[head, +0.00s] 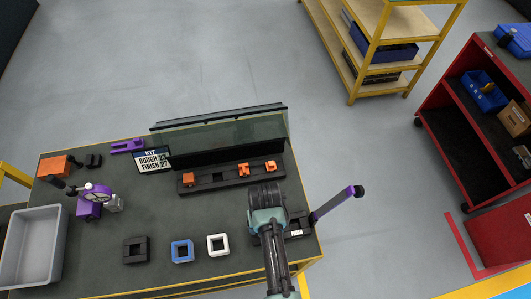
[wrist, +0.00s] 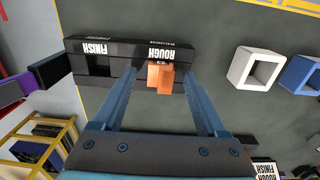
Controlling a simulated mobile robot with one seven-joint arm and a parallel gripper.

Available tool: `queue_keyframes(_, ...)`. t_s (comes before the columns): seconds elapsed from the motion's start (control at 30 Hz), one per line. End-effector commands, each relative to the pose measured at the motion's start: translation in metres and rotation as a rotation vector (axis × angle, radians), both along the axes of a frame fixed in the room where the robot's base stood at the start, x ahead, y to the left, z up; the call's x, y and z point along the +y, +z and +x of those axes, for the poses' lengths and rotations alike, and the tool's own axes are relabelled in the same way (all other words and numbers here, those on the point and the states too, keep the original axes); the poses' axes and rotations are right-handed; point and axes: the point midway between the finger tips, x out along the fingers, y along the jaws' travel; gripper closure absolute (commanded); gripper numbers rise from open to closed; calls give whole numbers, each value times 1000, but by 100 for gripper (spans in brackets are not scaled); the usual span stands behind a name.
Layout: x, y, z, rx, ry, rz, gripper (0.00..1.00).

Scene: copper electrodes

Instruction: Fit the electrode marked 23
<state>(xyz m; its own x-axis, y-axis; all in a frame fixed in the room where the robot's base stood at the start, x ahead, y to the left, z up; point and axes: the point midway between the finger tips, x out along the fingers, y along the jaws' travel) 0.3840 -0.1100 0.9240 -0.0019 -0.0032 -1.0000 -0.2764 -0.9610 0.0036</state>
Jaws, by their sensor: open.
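My gripper (wrist: 157,82) is open in the wrist view, with one blue finger on each side of an orange electrode (wrist: 158,79). I cannot tell whether the fingers touch it. The electrode is at the ROUGH end of a black holder (wrist: 108,68) labelled FINISH and ROUGH; its number is not readable. The holder (head: 304,229) shows partly in the head view, where my arm hides the electrode and fingertips. A kit sign (head: 153,160) reads ROUGH 23, FINISH 27. Three more orange electrodes sit on the dark rack (head: 215,184), one left (head: 188,178) and two right (head: 243,169) (head: 270,165).
A purple-ended lever (head: 335,203) rises right of the holder. Black (head: 135,250), blue (head: 182,251) and white (head: 217,245) square frames lie along the front. A grey tray (head: 32,245) and purple gauge (head: 92,200) stand left. A clear screen (head: 225,130) stands behind the rack.

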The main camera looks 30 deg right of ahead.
Motion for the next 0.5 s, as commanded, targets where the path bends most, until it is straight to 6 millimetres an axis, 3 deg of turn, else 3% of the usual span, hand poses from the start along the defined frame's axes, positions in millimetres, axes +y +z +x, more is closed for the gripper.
queue_keyframes(0.17, 0, 18, 1, -4, 1, -1, 25)
queue_keyframes(0.5, 0, 86, 2, -6, 0, -3, 25)
